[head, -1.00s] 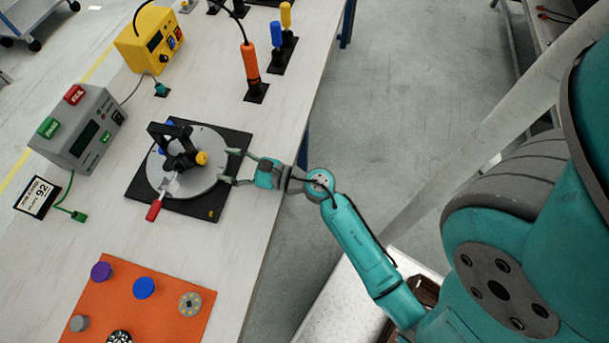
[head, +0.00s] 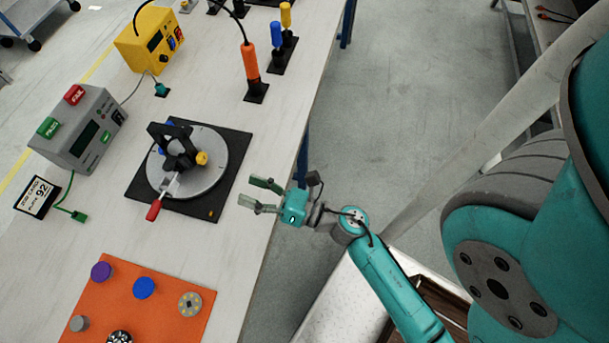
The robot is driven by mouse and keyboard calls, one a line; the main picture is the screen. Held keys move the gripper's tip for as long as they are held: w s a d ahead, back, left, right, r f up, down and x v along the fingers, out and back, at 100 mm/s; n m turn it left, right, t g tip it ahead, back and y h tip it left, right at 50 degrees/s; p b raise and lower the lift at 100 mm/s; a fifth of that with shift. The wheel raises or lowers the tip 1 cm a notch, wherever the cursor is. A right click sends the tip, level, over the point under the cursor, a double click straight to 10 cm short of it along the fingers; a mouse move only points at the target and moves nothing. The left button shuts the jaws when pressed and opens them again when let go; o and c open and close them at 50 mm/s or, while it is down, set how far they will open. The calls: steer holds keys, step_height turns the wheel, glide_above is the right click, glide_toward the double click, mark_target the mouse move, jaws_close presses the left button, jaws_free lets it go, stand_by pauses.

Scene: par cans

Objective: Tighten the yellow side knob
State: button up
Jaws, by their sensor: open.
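The yellow side knob (head: 202,158) sticks out from the right side of a black clamp frame (head: 175,144). The frame stands on a round grey disc (head: 213,174) on a black base plate (head: 236,150). A lever with a red handle (head: 154,210) points toward the lower left of the fixture. My gripper (head: 254,193) is open and empty near the table's right edge. It is to the right of and below the knob in the picture, clear of the fixture.
An orange mat (head: 147,318) with several knobs lies at the lower left. A grey box (head: 82,130) with green and red buttons stands left of the fixture. An orange-handled tool (head: 249,70) stands upright above right. Bare table lies between fixture and mat.

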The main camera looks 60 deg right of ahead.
steer(key=s+m+h, duration=0.2)
steer(key=s+m, duration=0.5)
steer(key=m, duration=0.4)
steer(key=s+a+r+m+g+h, duration=0.1)
steer(key=s+m+h, duration=0.2)
steer(key=s+m, duration=0.4)
steer(key=shift+m, duration=2.8)
steer(key=shift+a+r, duration=0.1)
